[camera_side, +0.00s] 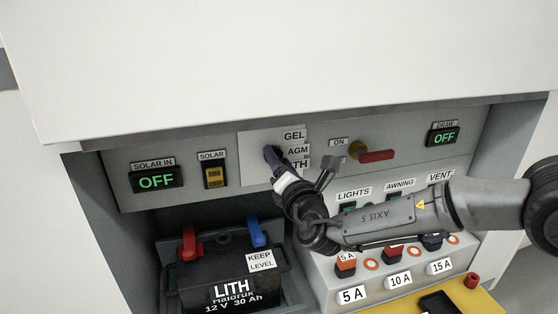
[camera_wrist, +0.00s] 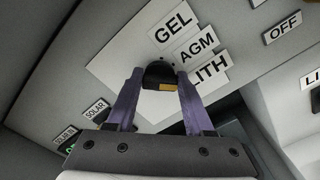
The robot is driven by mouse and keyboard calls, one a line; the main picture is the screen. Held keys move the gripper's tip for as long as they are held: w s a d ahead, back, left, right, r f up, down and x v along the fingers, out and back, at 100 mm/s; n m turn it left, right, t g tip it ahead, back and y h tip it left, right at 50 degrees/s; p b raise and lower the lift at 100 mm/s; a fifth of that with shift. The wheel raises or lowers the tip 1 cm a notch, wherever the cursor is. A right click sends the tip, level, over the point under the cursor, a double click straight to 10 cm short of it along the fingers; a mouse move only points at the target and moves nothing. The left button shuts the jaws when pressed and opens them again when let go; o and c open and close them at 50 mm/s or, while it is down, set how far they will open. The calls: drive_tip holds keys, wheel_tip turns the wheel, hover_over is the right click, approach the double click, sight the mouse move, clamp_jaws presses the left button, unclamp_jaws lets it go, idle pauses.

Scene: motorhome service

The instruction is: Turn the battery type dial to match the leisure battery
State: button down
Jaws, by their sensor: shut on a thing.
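The battery type dial is a dark knob (camera_wrist: 160,72) on a pale plate (camera_wrist: 117,62) of the grey panel. GEL, AGM and LITH labels (camera_wrist: 208,72) stand beside it; in the side view my arm partly covers LITH. My gripper (camera_side: 273,158) is shut on the dial, its two purple fingers (camera_wrist: 160,84) on either side of it. A small yellow patch shows on the knob; I cannot tell which label the dial points to. The leisure battery (camera_side: 225,268) is a black box below, marked LITH, 12 V 30 Ah, with red and blue terminal pieces on top.
Left on the panel are a SOLAR IN display (camera_side: 156,180) reading OFF and a SOLAR switch (camera_side: 214,175). To the right are a red handle (camera_side: 376,156) and a DRAW display (camera_side: 443,136) reading OFF. A fuse box (camera_side: 335,272) stands beneath my arm.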

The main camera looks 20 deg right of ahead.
idle(0.4)
drive_tip(key=shift+c, duration=1.4)
unclamp_jaws()
drive_tip(key=s, duration=1.4)
drive_tip(key=shift+w, duration=0.1)
